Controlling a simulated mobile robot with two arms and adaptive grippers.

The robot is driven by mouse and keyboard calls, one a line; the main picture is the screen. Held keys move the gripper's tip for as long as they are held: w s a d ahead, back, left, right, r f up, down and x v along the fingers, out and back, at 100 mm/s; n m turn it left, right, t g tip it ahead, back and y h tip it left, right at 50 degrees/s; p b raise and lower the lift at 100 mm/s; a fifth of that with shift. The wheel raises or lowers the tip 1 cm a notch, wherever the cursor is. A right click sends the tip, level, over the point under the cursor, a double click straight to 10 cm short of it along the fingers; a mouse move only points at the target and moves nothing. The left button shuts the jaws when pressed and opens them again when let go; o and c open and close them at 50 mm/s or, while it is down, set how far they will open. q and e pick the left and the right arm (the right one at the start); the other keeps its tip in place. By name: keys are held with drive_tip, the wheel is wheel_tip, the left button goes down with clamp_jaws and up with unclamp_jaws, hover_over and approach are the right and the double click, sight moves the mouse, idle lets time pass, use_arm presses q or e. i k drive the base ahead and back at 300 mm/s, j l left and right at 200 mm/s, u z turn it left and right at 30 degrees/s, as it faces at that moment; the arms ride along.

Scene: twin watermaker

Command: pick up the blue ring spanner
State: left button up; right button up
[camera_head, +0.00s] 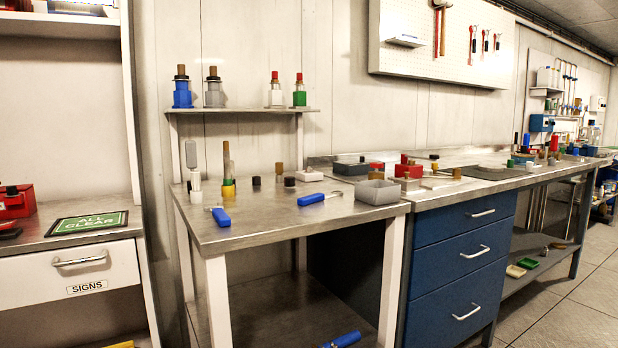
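Three blue-handled tools are in view. One blue-handled tool (221,217) lies near the front left of the small metal table, with a short metal end at its upper left. Another blue-handled tool (312,199) lies near the table's middle, its metal end to the right. A third blue-handled tool (343,339) lies on the lower shelf, partly cut off by the bottom edge. Their heads are too small to tell which is the ring spanner. Neither of my grippers is in view.
The small metal table (262,224) has a clear front. A grey bin (378,192) stands at its right end; several small pots and upright items stand behind. A raised shelf (240,110) holds bottles. A blue drawer cabinet (462,250) adjoins at right, a white drawer desk (70,266) stands left.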

sight(312, 198)
drive_tip(key=i+j+u, duration=0.15)
drive_tip(key=i, duration=0.35)
drive_tip(key=i+j+u, duration=0.2)
drive_tip(key=i, duration=0.3)
drive_tip(key=l, duration=0.1)
